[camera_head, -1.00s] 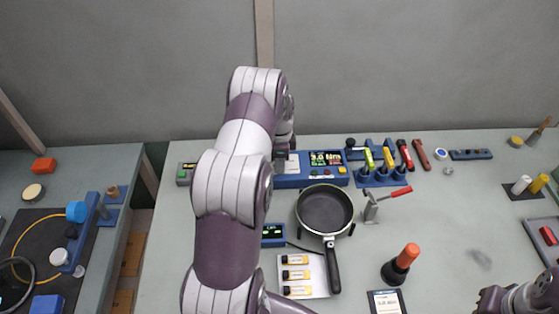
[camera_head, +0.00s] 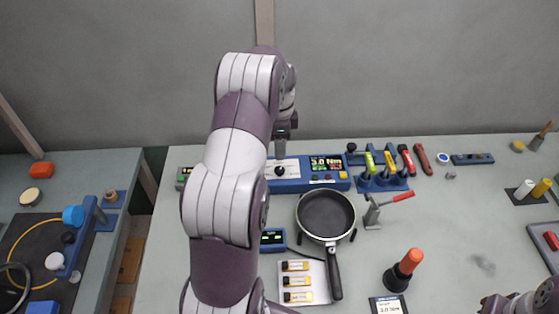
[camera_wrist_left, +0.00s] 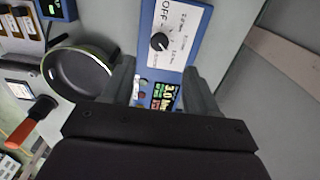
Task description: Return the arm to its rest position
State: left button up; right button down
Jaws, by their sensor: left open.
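My left arm (camera_head: 228,190) rises through the middle of the head view, bent over at the top. Its gripper (camera_head: 281,150) hangs down over the blue console (camera_head: 315,175), partly hidden by the arm. In the left wrist view the two dark fingers (camera_wrist_left: 163,80) are spread apart with nothing held. Between and beyond them show the console's black knob (camera_wrist_left: 159,41) on a white OFF plate and its display. The gripper looks clear of the knob, though the exact gap is hard to tell. Part of my right arm (camera_head: 525,302) shows at the bottom right corner; its gripper is out of view.
A black pan (camera_head: 326,212) sits right of my left arm, its handle toward me. A red-handled clamp (camera_head: 375,210), an orange-topped tool (camera_head: 404,269) and a rack of coloured handles (camera_head: 383,180) stand nearby. A side bench (camera_head: 90,172) is at left. The table's right middle is mostly clear.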

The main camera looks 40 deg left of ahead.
pick_arm(q)
notch_tip(320, 180, up, 4)
jog(key=shift+f+p, duration=0.2)
jog(key=shift+p, duration=0.6)
jog(key=s+d+r+n+t, duration=0.1)
jog(key=s+d+n, duration=0.8)
jog(key=s+d, duration=0.8)
jog(key=d, duration=0.4)
jog(key=shift+s+d+n, duration=0.4)
